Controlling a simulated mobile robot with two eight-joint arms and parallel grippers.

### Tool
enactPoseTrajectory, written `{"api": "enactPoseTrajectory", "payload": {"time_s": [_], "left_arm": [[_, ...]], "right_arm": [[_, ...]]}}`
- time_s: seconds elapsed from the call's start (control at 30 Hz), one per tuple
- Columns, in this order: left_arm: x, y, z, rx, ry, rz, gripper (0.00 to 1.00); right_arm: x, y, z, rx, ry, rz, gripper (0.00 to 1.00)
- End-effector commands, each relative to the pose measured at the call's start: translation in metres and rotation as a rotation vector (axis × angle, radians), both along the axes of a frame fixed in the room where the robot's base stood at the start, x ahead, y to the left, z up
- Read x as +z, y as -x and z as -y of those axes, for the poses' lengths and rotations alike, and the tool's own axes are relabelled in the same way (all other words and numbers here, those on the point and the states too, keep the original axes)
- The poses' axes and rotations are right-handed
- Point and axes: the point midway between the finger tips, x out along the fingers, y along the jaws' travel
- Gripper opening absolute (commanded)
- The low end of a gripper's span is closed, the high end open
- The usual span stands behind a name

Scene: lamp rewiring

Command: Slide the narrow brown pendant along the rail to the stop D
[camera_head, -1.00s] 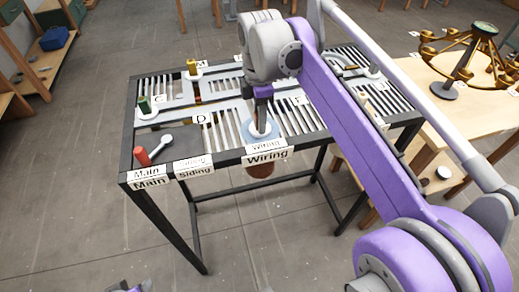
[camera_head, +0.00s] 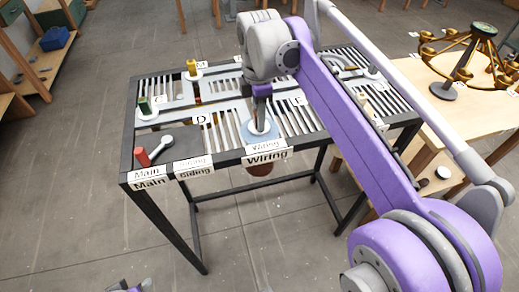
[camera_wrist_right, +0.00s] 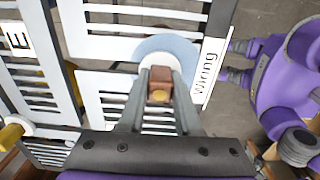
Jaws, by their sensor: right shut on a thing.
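The narrow brown pendant hangs under the rack near its front edge; its brown lower part (camera_head: 260,169) shows below the Wiring label. Its pale blue disc (camera_head: 249,137) lies on top at the slot. My right gripper (camera_head: 261,118) points down over the disc and is shut on the pendant's brown top block, which shows between the fingers in the right wrist view (camera_wrist_right: 160,85). The label D (camera_head: 201,120) is to the left of the disc, apart from it. My left gripper (camera_wrist_right: 240,61) shows in the right wrist view with two grey fingers apart, away from the rack.
A red post (camera_head: 142,157) and a grey lever (camera_head: 163,143) stand at the front left. A green post (camera_head: 145,104) and a yellow post (camera_head: 193,67) stand further back on white discs. A wooden table (camera_head: 475,115) with a brass chandelier (camera_head: 462,62) is at right.

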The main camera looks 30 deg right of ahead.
Motion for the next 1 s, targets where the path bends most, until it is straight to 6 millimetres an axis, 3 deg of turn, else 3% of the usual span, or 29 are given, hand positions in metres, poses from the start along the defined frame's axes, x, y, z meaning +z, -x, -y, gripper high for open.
{"api": "enactPoseTrajectory", "payload": {"time_s": [1.0], "left_arm": [[0.051, -0.011, 0.0, 0.0, 0.0, 0.022, 0.5]], "right_arm": [[0.003, -0.1, 0.024, 0.0, 0.0, 0.001, 0.0]]}}
